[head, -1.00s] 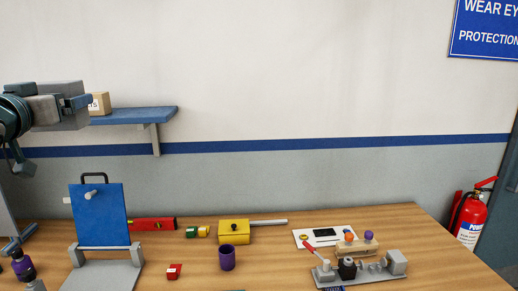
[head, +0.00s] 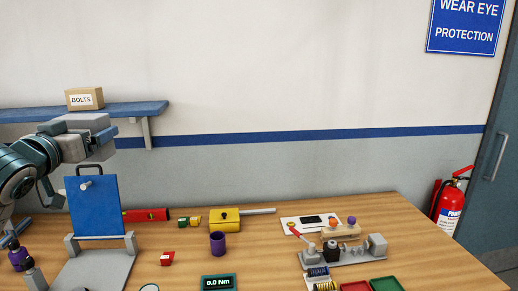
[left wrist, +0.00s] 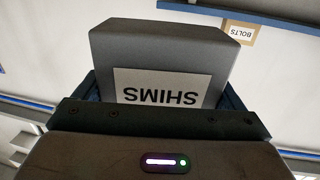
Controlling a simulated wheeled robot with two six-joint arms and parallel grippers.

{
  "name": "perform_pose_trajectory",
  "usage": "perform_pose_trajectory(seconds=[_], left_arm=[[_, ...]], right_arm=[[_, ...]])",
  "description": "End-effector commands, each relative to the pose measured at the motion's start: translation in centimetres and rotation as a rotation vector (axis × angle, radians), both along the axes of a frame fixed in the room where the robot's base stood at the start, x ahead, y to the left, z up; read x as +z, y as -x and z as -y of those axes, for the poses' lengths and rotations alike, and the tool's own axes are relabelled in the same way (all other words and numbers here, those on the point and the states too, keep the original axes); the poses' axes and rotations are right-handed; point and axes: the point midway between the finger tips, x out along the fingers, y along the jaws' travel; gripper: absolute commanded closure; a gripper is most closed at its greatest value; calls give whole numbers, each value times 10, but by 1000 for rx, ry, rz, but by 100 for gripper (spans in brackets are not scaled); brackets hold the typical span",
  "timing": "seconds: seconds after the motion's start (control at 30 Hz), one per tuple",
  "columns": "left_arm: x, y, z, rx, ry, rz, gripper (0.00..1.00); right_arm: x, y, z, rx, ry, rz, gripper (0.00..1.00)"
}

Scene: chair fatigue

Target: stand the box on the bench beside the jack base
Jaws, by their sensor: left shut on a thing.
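My left gripper (head: 98,138) is shut on a grey box (head: 88,121) and holds it in the air, in front of the wall shelf and above the bench (head: 235,262). In the left wrist view the box (left wrist: 215,60) fills the space between the fingers, and its white label reads SHIMS, upside down. On the bench below stands a grey base (head: 100,270) with a blue upright panel (head: 92,207). Another grey fixture (head: 345,255) with a red lever sits at the right. I cannot tell which one is the jack base. My right gripper is out of view.
A BOLTS carton (head: 85,99) stands on the blue wall shelf (head: 140,108).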

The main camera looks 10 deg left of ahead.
Motion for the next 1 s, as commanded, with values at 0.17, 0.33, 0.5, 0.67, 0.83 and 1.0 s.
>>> perform_pose_trajectory(seconds=[0.17, 0.33, 0.5, 0.67, 0.83, 1.0], left_arm=[[-61, -20, 36, -106, 9, -7, 37], [-137, -30, 82, -221, 13, -8, 37], [-209, -23, 124, -299, 14, -6, 37], [-271, -4, 158, -328, 15, -5, 37], [-330, 26, 186, -307, 14, -6, 37], [-377, 63, 203, -239, 12, -7, 37]], right_arm=[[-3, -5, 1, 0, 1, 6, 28], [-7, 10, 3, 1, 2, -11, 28], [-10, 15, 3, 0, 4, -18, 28], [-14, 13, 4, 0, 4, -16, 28], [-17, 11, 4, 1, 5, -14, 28], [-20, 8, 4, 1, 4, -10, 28]])
